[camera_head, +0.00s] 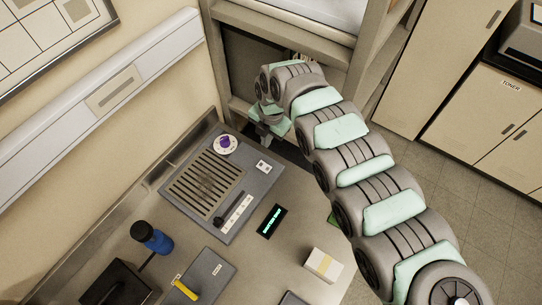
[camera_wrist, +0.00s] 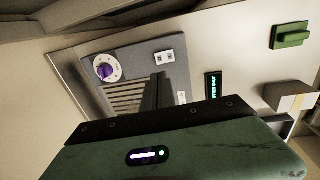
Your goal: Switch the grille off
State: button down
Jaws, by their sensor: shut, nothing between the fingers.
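The grille (camera_head: 205,184) is a slotted metal plate set in a grey panel (camera_head: 243,165) on the bench. A purple knob (camera_head: 225,143) on a white round dial sits at the panel's far corner; it also shows in the wrist view (camera_wrist: 104,72). A small white plate (camera_head: 263,167) with dark marks lies right of the dial. A dark lever (camera_head: 219,220) stands by a pale labelled strip (camera_head: 235,214) at the near side. My gripper (camera_head: 265,134) is shut and empty, beyond and right of the knob. In the wrist view its fingers (camera_wrist: 160,88) cover part of the grille.
A black display (camera_head: 271,221) with green text lies right of the panel. A wooden frame (camera_head: 368,55) rises behind my arm.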

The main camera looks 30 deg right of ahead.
aim_at(262, 164)
jog(key=shift+a, duration=0.1)
jog(key=f, duration=0.4)
jog(key=w+f, duration=0.1)
jog(key=f, duration=0.3)
jog(key=a+f, duration=0.1)
jog(key=f, duration=0.3)
jog(key=shift+w+f, duration=0.25)
jog(key=shift+f, duration=0.1)
jog(key=shift+d+f, duration=0.1)
jog(key=shift+f, duration=0.5)
